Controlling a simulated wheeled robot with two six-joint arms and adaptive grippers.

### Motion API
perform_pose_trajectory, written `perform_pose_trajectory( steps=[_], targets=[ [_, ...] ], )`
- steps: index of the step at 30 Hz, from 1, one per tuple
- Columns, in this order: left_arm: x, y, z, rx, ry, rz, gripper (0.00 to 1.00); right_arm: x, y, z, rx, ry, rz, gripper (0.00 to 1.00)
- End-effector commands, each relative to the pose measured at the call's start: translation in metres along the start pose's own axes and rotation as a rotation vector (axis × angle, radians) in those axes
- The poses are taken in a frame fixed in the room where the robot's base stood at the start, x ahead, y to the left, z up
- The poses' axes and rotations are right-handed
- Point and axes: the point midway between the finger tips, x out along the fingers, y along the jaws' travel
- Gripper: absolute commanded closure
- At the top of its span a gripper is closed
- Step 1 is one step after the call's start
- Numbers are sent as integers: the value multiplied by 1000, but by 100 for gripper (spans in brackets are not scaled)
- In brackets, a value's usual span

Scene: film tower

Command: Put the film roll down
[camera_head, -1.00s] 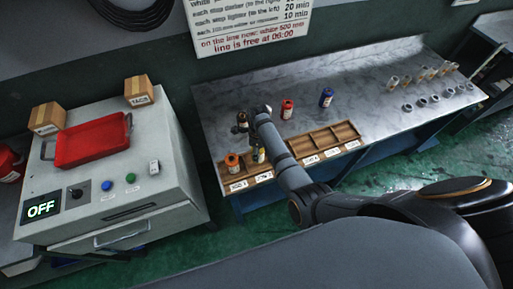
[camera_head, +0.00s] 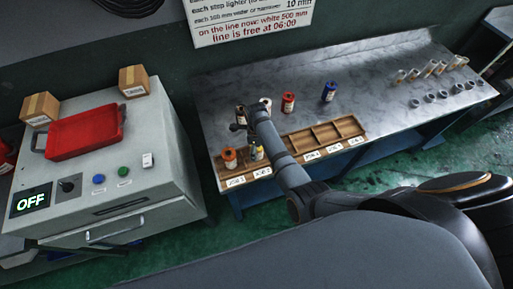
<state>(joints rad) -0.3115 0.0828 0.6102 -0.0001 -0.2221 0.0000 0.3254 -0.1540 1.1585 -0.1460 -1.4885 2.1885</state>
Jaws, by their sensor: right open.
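My right gripper (camera_head: 243,124) is open over the left part of the metal table, seen from behind and partly hidden by its own wrist. A dark film roll (camera_head: 241,112) stands upright just beyond it; whether they touch cannot be told. A white-topped roll (camera_head: 266,103) shows just right of the gripper. A red roll (camera_head: 288,103) and a blue roll (camera_head: 329,91) stand farther right. A wooden rack (camera_head: 285,145) with labelled compartments lies at the front edge. An orange roll (camera_head: 229,158) and a yellowish roll (camera_head: 257,153) are at its left end. My left gripper is out of view.
Several small grey cylinders (camera_head: 442,95) and pale tubes (camera_head: 429,69) stand at the table's right. The table (camera_head: 370,85) is bare in between. A grey machine (camera_head: 150,190) reading OFF, with a red tray (camera_head: 88,133) and two cartons on top, stands left.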

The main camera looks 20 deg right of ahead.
Motion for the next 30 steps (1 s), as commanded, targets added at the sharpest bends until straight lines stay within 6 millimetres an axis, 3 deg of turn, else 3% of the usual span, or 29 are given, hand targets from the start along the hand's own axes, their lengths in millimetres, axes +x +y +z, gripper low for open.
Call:
perform_pose_trajectory(
  steps=[7,18,30],
  targets=[
    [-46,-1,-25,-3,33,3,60,-45,0,0,0,0,0,25],
    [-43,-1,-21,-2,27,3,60,-111,-1,1,-1,-2,-2,25],
    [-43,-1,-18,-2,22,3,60,-120,0,0,0,0,0,25]
  ],
)
